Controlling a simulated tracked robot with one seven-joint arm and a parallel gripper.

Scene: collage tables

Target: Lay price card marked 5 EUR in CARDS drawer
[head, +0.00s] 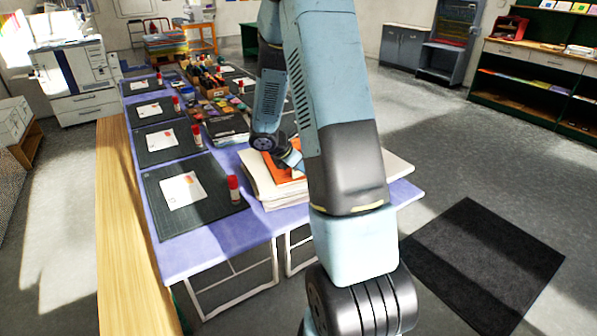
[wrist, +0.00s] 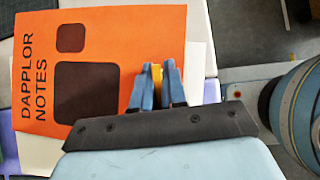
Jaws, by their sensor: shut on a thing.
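My gripper (wrist: 158,72) is shut on a narrow yellow thing (wrist: 157,78), seen almost edge-on between the blue fingers. I cannot read any marking on it or tell whether it is the 5 EUR price card. Below the fingers lies an orange cover (wrist: 103,28) printed "DAPPLOR NOTES", with two dark squares. In the head view this orange cover (head: 281,180) lies on a paper stack, with my wrist just over it; my fingers are mostly hidden there. A shelf unit with pale drawers (head: 503,49) stands at the back right; no CARDS label is readable.
The paper stack (head: 262,190) sits on the lilac-covered table (head: 225,240). Dark cutting mats (head: 220,208) with white sheets and red-capped glue sticks (head: 234,190) fill its left side. A dark floor mat (head: 485,265) lies right, with open floor around it.

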